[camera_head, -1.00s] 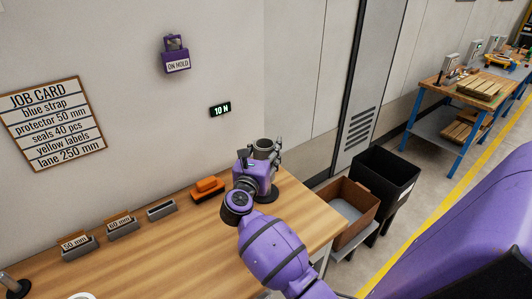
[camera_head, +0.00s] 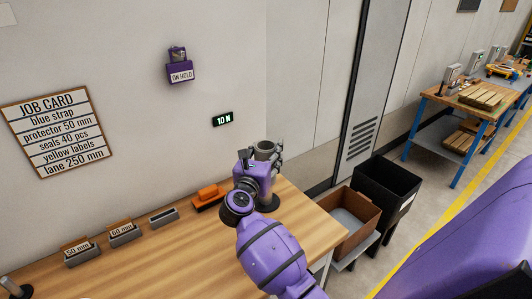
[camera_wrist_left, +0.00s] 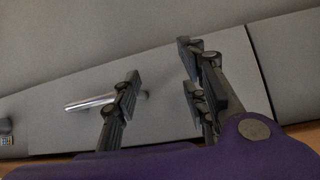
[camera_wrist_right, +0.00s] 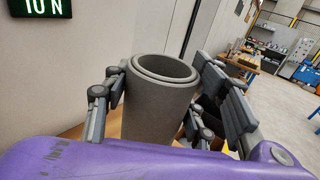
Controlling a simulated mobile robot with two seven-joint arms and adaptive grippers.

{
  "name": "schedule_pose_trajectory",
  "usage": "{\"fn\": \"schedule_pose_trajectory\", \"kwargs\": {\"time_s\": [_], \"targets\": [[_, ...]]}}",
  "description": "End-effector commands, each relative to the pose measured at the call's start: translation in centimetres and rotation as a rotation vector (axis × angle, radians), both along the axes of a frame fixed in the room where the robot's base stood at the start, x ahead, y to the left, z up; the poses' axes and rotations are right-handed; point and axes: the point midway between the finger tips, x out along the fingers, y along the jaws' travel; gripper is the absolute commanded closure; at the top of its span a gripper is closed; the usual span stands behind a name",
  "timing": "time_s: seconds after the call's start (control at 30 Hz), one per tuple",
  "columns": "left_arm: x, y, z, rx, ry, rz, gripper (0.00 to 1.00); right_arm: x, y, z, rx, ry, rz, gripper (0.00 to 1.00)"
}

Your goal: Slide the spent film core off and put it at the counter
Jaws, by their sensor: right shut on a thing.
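The spent film core (camera_head: 265,148) is a grey hollow tube standing upright above the right part of the wooden counter (camera_head: 170,262). My right gripper (camera_wrist_right: 160,105) is shut on it, with fingers on both sides; a second ring shows inside its rim in the right wrist view (camera_wrist_right: 165,68). A dark round base (camera_head: 269,203) shows below the core; my wrist hides most of what is between, so I cannot tell whether the core is still around a post. My left gripper (camera_wrist_left: 160,92) is open and empty before a grey panel.
A brown bin (camera_head: 347,218) and a black bin (camera_head: 388,185) stand right of the counter. The counter's middle is clear.

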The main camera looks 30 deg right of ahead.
Motion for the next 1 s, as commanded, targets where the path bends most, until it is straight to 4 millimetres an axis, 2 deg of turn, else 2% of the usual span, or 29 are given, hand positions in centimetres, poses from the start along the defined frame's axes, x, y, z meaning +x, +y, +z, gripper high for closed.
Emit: {"fn": "schedule_pose_trajectory", "kwargs": {"time_s": [0.03, 1.0], "targets": [[0.4, -0.1, 0.4, -0.003, -0.013, 0.001, 0.6, 0.0, 0.0, 0.5, 0.001, -0.006, 0.0, 1.0], [0.4, -0.1, 0.4, -0.003, -0.013, 0.001, 0.6, 0.0, 0.0, 5.4, 0.0, -0.005, 0.001, 1.0]]}}
